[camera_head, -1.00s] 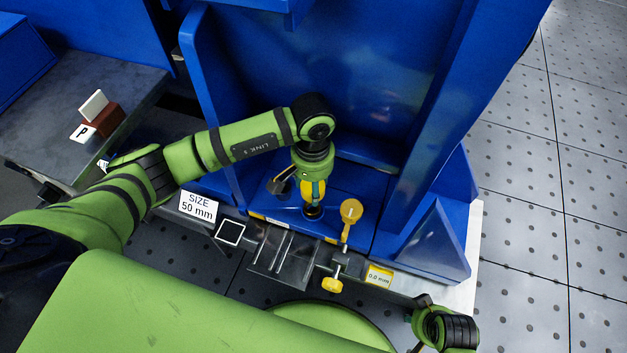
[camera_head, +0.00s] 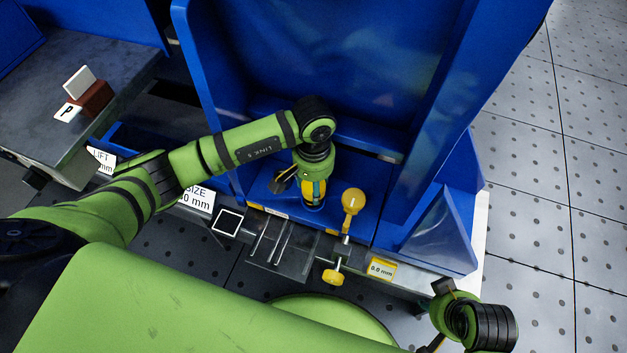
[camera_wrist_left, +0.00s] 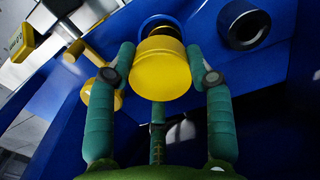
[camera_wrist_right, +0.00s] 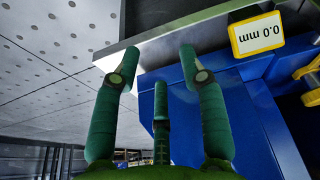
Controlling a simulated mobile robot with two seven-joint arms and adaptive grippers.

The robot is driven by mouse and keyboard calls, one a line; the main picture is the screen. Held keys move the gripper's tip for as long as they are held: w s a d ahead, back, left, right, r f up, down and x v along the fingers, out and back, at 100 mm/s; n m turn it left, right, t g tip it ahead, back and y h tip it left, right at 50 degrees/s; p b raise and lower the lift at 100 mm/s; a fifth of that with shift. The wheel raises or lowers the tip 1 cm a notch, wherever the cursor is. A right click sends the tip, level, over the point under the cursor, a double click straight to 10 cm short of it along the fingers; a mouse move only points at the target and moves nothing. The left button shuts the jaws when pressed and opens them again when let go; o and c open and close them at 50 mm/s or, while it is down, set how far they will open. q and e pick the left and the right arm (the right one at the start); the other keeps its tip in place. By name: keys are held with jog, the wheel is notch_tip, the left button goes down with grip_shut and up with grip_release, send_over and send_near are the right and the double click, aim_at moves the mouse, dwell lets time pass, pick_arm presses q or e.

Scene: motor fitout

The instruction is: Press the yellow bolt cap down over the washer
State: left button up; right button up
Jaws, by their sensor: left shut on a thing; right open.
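The yellow bolt cap (camera_wrist_left: 161,70) is between the fingers of my left gripper (camera_wrist_left: 164,72), which is shut on it. In the head view the cap (camera_head: 312,192) is upright, low over the blue base plate, below my left gripper (camera_head: 314,185). A dark ring and bolt end show just beyond the cap in the left wrist view; the washer is mostly hidden, so I cannot tell whether the cap touches it. My right gripper (camera_wrist_right: 158,62) is open and empty, near the front edge of the metal bench. In the head view it is at the lower right (camera_head: 440,315).
A yellow round-headed lever (camera_head: 353,201) stands right of the cap, with a yellow knob (camera_head: 333,277) in front. A "0.0 mm" label (camera_head: 381,269) is on the bench edge. Blue walls (camera_head: 330,80) rise behind. A dark round hole (camera_wrist_left: 249,25) lies near the cap.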

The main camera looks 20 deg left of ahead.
pick_arm(q)
jog(key=shift+f, duration=0.4)
pick_arm(e)
jog(key=shift+s+r, duration=0.15)
jog(key=shift+r, duration=0.5)
pick_arm(q)
jog(key=shift+b, duration=0.8)
pick_arm(e)
jog(key=shift+f, duration=0.7)
pick_arm(q)
jog(key=shift+f+b, duration=1.55)
jog(key=shift+b, duration=0.05)
pick_arm(e)
jog(key=shift+f, duration=1.55)
pick_arm(q)
jog(key=shift+r, duration=0.2)
pick_arm(e)
jog(key=shift+r, duration=0.15)
pick_arm(q)
jog(key=shift+r+p, duration=0.8)
jog(key=shift+r, duration=0.3)
pick_arm(e)
jog(key=shift+r, duration=0.65)
pick_arm(q)
jog(key=shift+b, duration=0.8)
pick_arm(e)
jog(key=shift+f, duration=0.8)
